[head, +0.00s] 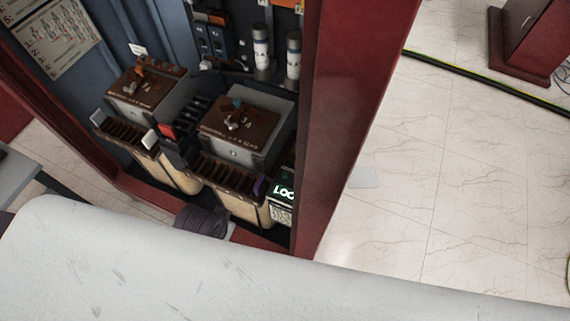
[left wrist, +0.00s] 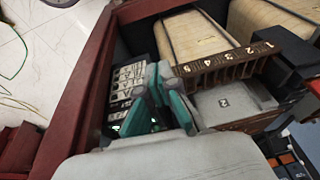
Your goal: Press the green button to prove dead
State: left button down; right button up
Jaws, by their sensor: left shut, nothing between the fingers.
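A small dark control box with a lit green-white "LOC" display (head: 284,191) stands at the lower right inside the open red cabinet in the head view. In the left wrist view its face (left wrist: 130,79) shows rows of white labels, with a green glow low down beside my fingers. I cannot single out a green button; my gripper covers part of the box. My left gripper (left wrist: 159,73) is shut and empty, its grey and teal fingertips over the right side of the box face. I cannot tell whether they touch it. My right gripper is in neither view.
Two transformer units with brown tops, left (head: 146,88) and right (head: 234,122), fill the cabinet. A numbered terminal strip (left wrist: 225,63) lies right of my fingers. The red cabinet post (head: 352,110) edges the opening. The tiled floor (head: 470,180) on the right is mostly clear.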

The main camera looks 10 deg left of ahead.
pick_arm(q)
jog(key=w+a+r+m+t+y+p, duration=0.1)
jog(key=w+a+r+t+y, duration=0.1)
jog(key=w+r+t, duration=0.5)
jog(key=w+a+r+m+y+p, duration=0.15)
jog(key=w+r, duration=0.35)
jog(key=r, duration=0.5)
jog(key=w+d+r+m+t+h, duration=0.75)
jog(key=w+r+m, duration=0.35)
jog(key=m, duration=0.2)
jog(key=d+f+m+g+h, duration=0.75)
jog(key=d+m, duration=0.35)
jog(key=m, duration=0.5)
jog(key=s+a+f+m+g+y, duration=0.1)
jog(key=a+f+m+g+y, duration=0.1)
jog(key=f, duration=0.4)
jog(key=s+a+f+m+g+y, duration=0.1)
jog(key=a+f+m+g, duration=0.2)
jog(key=f, duration=0.3)
jog(key=shift+s+f+g+y, duration=0.15)
jog(key=shift+f+g+y, duration=0.05)
jog(key=shift+g+y, duration=0.15)
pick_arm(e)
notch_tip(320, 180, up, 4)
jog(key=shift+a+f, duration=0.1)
